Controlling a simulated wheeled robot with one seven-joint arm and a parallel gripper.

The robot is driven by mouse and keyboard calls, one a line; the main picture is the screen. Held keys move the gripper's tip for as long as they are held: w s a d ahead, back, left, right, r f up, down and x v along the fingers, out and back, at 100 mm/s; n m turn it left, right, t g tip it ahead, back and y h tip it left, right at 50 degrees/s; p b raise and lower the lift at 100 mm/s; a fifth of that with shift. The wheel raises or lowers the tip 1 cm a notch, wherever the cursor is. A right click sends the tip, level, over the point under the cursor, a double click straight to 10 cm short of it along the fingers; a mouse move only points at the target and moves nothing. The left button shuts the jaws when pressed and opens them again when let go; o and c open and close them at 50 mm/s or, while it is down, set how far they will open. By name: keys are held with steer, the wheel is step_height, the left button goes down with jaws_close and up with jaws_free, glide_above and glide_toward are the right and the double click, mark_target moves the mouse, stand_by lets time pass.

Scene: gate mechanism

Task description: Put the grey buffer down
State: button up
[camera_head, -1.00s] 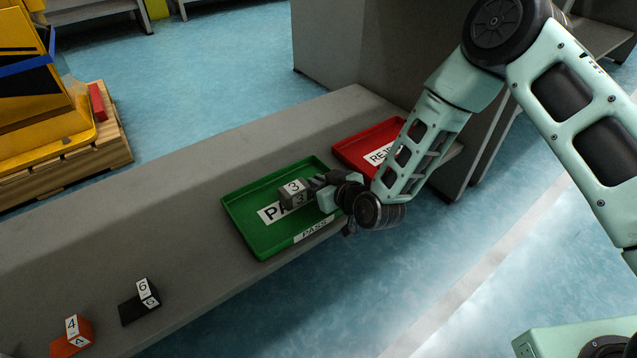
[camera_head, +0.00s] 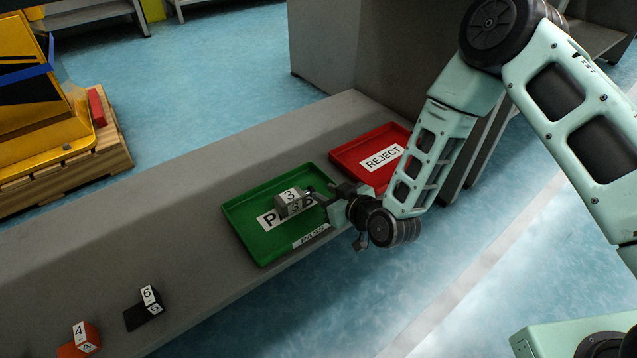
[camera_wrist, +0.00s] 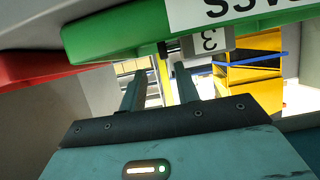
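The grey buffer (camera_head: 289,203), a block with "3" on its labels, sits in the green PASS tray (camera_head: 240,224), over part of the tray's label. In the wrist view the buffer (camera_wrist: 208,41) shows beyond my fingertips, at the edge of the green tray (camera_wrist: 110,35). My gripper (camera_head: 316,194) is just right of the buffer, near the tray's right side, with a small gap between them. In the wrist view my gripper (camera_wrist: 159,74) has its two fingers apart and nothing between them.
A red REJECT tray (camera_head: 350,154) lies behind the green one on the grey bench (camera_head: 200,200). A black block (camera_head: 143,315) and an orange block (camera_head: 84,343) stand at the front left. The bench between them and the green tray is clear.

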steer(key=p+v, duration=0.2)
steer(key=v, duration=0.5)
stand_by(0.4)
